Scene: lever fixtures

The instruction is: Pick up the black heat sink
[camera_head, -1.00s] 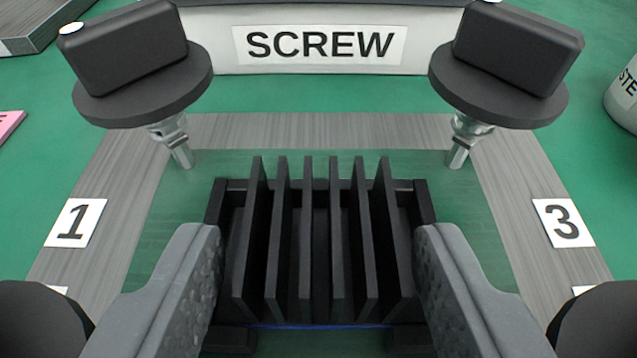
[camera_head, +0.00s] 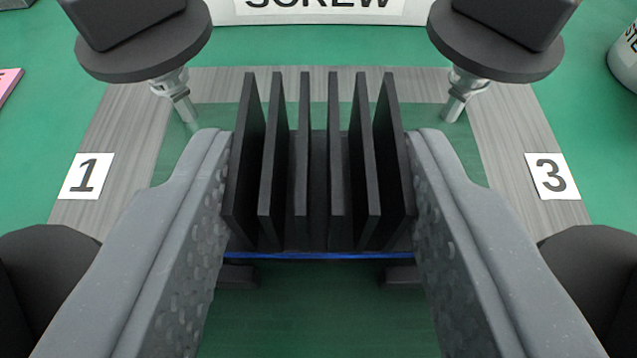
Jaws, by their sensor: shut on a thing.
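The black heat sink (camera_head: 318,170) is in the middle of the view, with several upright fins. A thin blue edge shows along its near bottom side. My gripper (camera_head: 320,190) is shut on it, one grey finger pressed against its left side and the other against its right side. Small dark feet (camera_head: 240,277) show below the heat sink. How far its base is from the surface beneath cannot be told for sure.
A grey frame on the green surface carries labels 1 (camera_head: 86,176) and 3 (camera_head: 551,176). Dark clamp-like fixtures with metal tips stand at upper left (camera_head: 140,45) and upper right (camera_head: 497,45). A white SCREW box (camera_head: 320,14) is behind. A white container (camera_head: 625,60) is at right.

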